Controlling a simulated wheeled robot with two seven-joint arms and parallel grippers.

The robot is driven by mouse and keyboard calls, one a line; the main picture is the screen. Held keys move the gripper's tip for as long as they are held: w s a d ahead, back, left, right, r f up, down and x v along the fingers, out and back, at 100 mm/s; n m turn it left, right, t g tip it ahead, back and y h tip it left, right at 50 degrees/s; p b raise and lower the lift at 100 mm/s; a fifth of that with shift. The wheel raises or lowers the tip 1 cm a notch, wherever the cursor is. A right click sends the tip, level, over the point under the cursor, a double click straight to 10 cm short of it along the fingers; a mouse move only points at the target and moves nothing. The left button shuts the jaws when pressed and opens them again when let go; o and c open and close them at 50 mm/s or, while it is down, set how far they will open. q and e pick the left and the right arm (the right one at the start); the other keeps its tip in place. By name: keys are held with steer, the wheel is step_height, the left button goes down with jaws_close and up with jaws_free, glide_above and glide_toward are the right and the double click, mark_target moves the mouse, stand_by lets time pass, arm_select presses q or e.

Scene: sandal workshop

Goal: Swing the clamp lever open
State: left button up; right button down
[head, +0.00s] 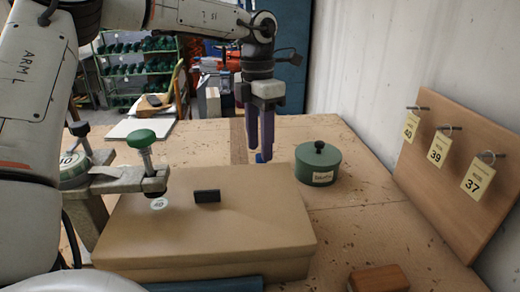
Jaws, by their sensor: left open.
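My left gripper (259,150) hangs down over the table behind the tan box, with two purple fingers a small gap apart. It is open, and I see nothing held. A small blue piece (260,158) shows at the fingertips; I cannot tell whether it is part of them. A metal clamp (125,182) with a green-topped screw (142,139) reaches over the left end of the tan box (255,230), well to the left of my gripper. I cannot clearly make out a lever on the clamp. My right gripper is not in view.
A small black block (207,196) lies on the box. A green lidded pot (318,164) stands right of my gripper. A wooden board (447,165) with numbered tags leans at the right wall. A brown block (379,279) lies in front. The table (362,225) between is mostly clear.

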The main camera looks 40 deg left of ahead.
arm_select(q)
steer(key=shift+f, duration=1.2)
jaws_close()
steer(key=shift+r, duration=0.1)
